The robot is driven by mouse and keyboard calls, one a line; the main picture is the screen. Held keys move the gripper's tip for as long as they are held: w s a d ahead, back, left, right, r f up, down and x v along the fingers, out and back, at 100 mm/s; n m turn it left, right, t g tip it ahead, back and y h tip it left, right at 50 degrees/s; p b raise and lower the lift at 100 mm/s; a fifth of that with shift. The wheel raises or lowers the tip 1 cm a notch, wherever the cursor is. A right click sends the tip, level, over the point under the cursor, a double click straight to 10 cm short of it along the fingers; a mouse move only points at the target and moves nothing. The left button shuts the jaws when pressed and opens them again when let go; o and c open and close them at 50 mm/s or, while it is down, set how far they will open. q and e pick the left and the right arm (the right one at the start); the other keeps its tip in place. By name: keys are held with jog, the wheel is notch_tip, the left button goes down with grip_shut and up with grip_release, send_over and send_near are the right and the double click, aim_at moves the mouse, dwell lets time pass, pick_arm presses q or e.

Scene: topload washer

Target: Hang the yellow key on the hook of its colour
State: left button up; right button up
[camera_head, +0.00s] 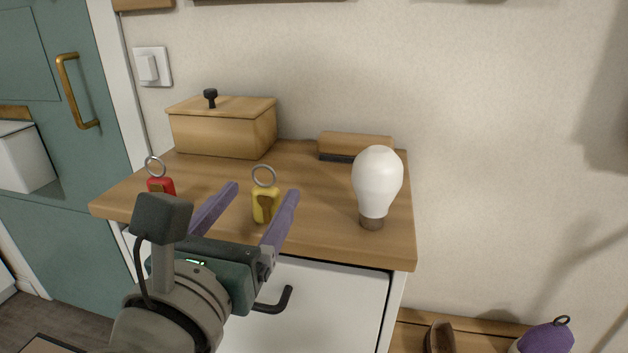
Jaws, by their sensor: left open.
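The yellow key (265,204) has a yellow tag with a brown mark and a grey ring on top. It stands upright near the front edge of the wooden cabinet top. My left gripper (266,191) is open, with its two purple fingers pointing toward the yellow key. The key shows between the fingers in the picture; I cannot tell whether they touch it. A red key (160,186) with a ring stands to the left, partly hidden by my left arm. No yellow hook shows. My right gripper is not in view.
A white light bulb (377,183) stands at the right of the wooden top (320,215). A lidded wooden box (222,132) and a brush-like wooden block (355,145) are at the back. A drawer handle (275,302) sticks out below. A purple item (545,338) lies at lower right.

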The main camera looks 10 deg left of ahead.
pick_arm(q)
jog(key=shift+w, duration=0.85)
jog(key=shift+c, duration=0.4)
grip_shut()
